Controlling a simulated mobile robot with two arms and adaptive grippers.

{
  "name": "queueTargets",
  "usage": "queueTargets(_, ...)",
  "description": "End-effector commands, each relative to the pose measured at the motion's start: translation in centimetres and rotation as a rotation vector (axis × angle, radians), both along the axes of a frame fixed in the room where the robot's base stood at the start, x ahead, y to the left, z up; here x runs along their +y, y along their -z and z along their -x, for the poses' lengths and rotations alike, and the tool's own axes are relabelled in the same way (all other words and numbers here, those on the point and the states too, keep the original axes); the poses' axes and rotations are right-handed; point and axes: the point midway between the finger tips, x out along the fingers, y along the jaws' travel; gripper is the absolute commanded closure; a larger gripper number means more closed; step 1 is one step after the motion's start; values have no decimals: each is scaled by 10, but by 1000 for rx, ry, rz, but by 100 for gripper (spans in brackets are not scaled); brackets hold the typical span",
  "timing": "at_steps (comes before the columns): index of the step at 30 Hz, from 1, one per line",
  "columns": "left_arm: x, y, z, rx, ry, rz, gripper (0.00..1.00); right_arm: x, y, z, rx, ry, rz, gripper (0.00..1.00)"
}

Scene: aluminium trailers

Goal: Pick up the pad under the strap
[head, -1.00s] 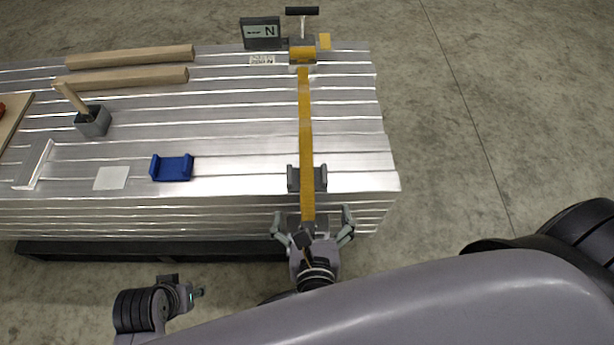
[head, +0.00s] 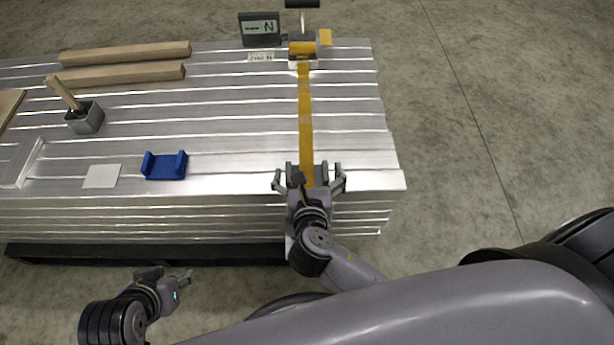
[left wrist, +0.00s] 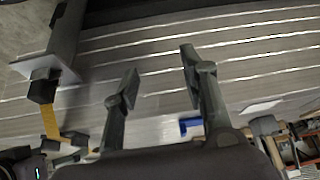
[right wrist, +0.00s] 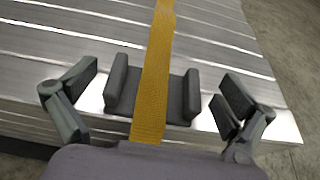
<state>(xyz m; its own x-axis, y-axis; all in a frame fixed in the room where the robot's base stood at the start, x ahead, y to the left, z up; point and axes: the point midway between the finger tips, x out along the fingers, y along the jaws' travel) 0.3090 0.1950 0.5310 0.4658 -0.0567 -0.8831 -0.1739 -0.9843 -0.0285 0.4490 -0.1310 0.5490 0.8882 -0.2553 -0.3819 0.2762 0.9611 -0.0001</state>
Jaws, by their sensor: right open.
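A dark grey channel-shaped pad (head: 321,172) sits at the near edge of the ribbed aluminium stack. The yellow strap (head: 305,115) runs over its middle and down over the edge. In the right wrist view the pad (right wrist: 183,98) shows a raised wall on each side of the strap (right wrist: 155,75). My right gripper (head: 308,180) is open, its fingers on either side of the pad with gaps between. My left gripper (head: 190,280) is low in front of the stack, left of the right arm. In the left wrist view its fingers (left wrist: 158,80) are apart and empty.
A blue pad (head: 165,167) and a pale square sheet (head: 101,176) lie left on the stack (head: 230,130). Behind are wooden bars (head: 125,52), a grey holder (head: 86,121), the strap's ratchet (head: 302,48) and a display box (head: 260,29). Open floor lies right.

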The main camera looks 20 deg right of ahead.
Motion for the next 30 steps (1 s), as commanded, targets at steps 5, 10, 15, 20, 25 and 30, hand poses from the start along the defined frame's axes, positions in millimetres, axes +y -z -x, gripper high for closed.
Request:
queueTargets(5, -11, -12, -34, -170, 14, 37, 60, -2, 9, -13, 0, 1, 0, 0)
queueTargets(10, -19, -26, -56, -287, 22, 62, 60, -5, 14, -24, 1, 0, 1, 0)
queueTargets(15, -21, -32, -62, -327, 25, 70, 60, -6, 14, -28, 1, 0, 0, 0)
queueTargets(20, -21, -32, -62, -327, 25, 70, 60, -6, 14, -28, 2, -1, -1, 0)
queueTargets(25, -21, -32, -62, -326, 25, 70, 60, -6, 14, -27, 2, -1, -1, 9)
queueTargets(30, -21, -31, -62, -325, 25, 70, 60, -6, 14, -27, 2, -1, -1, 21)
